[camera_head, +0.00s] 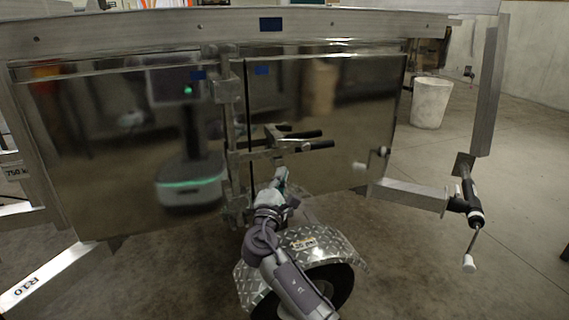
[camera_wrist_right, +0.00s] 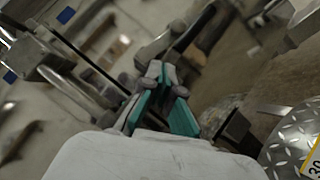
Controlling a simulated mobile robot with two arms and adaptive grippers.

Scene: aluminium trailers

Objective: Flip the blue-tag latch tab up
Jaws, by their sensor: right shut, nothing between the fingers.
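The trailer's shiny tailgate has a metal latch assembly (camera_head: 262,153) at its middle, with two black-gripped handles (camera_head: 316,145) pointing right. Small blue tags sit on the top rail (camera_head: 270,24) and on the panels beside the upright bar (camera_head: 262,70). Blue tags also show at the upper left of the wrist view (camera_wrist_right: 66,15). My right gripper (camera_head: 281,174) is shut and empty, just below the latch handles. Its teal finger pads (camera_wrist_right: 165,100) show in the wrist view, close to the latch hardware; contact cannot be told. Which small piece is the tab is unclear. My left gripper is out of view.
A diamond-plate fender (camera_head: 320,240) over a wheel lies below my right arm. A metal bar with a crank (camera_head: 475,215) sticks out at the right. A white bin (camera_head: 431,102) stands behind on the open concrete floor.

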